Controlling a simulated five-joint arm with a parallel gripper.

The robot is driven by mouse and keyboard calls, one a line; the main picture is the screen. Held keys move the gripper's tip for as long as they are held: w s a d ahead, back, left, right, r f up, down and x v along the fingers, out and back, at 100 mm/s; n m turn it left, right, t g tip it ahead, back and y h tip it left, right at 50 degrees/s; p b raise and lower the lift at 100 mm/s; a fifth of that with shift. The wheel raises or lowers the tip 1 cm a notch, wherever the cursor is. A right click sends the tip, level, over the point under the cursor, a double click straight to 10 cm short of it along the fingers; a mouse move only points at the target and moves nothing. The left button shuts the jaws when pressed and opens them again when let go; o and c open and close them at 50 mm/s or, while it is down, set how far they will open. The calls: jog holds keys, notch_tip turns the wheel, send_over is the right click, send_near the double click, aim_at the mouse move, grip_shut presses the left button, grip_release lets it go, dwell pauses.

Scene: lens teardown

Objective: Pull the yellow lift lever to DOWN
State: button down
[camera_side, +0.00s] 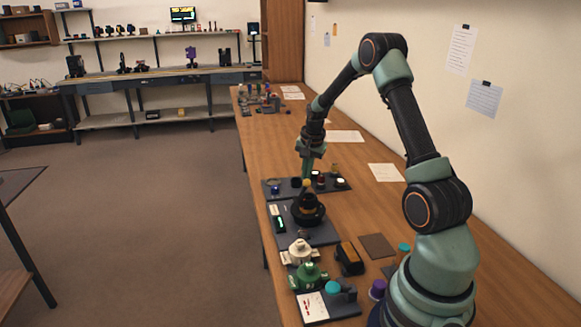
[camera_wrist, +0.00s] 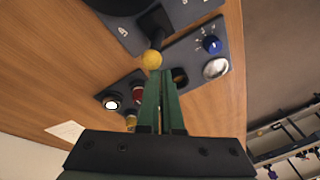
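The yellow lift lever shows in the wrist view as a round yellow knob (camera_wrist: 152,59) on a dark arm reaching out from a black round part at the top. My gripper (camera_wrist: 163,72) has two green fingers lying close together with only a thin gap between them. Their tips are just below and right of the yellow knob, with nothing seen between them. I cannot tell whether they touch it. In the side view my gripper (camera_side: 306,184) points down over the bench, just behind the black round unit (camera_side: 308,210).
A dark panel behind the lever carries a blue knob (camera_wrist: 212,45), a silver button (camera_wrist: 215,68), a red knob (camera_wrist: 138,94) and a white button (camera_wrist: 112,103). White (camera_side: 299,251) and green (camera_side: 308,274) units stand nearer on the bench. The bench to the panel's right is mostly clear.

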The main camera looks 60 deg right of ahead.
jog(key=shift+w+a, duration=0.8)
jog(key=shift+a, duration=0.15)
jog(key=shift+s, duration=0.15)
